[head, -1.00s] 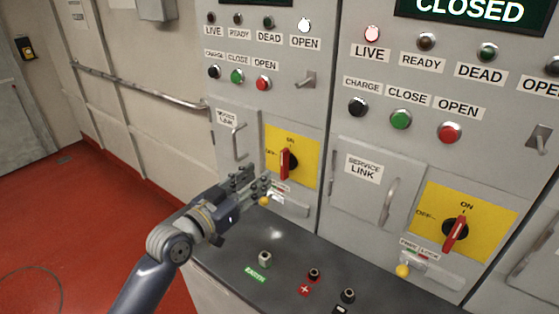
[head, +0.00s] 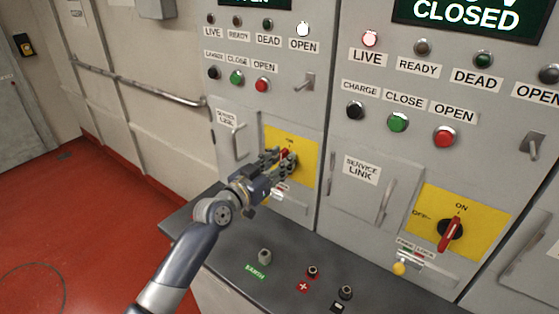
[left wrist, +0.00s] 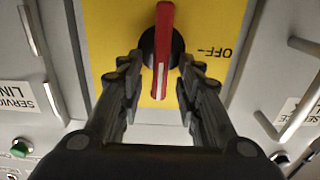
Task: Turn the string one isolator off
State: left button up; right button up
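The isolator on the left panel has a yellow plate (head: 306,143) and a red handle (head: 285,153). In the left wrist view its handle (left wrist: 163,38) stands upright on a black hub, in line with the ON–axis and away from the OFF mark at the side. My left gripper (head: 281,160) is at this isolator and partly covers it in the head view. In the left wrist view the gripper (left wrist: 156,76) is open, its fingers on either side of the handle's near end with gaps to it. My right gripper is out of view.
A second isolator's red handle (head: 450,234) is on the right panel, near its ON mark. A grey desk (head: 215,235) with several terminals lies below the panels. Service link doors (head: 363,177) with protruding handles flank the left isolator.

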pick_arm(q)
grip_shut()
jog(key=shift+a+n, duration=0.1)
jog(key=shift+n, duration=0.3)
jog(key=shift+w+a+f+n, duration=0.2)
jog(key=shift+a+f+n, duration=0.15)
jog(key=shift+n, duration=2.5)
jog(key=shift+w+a+f+n, duration=0.25)
jog(key=shift+f+n, duration=0.2)
jog(key=shift+n, duration=2.45)
jog(key=shift+w+a+f+n, duration=0.2)
jog(key=shift+a+f+n, duration=0.15)
jog(key=shift+n, duration=2.5)
jog(key=shift+f, duration=0.1)
grip_release()
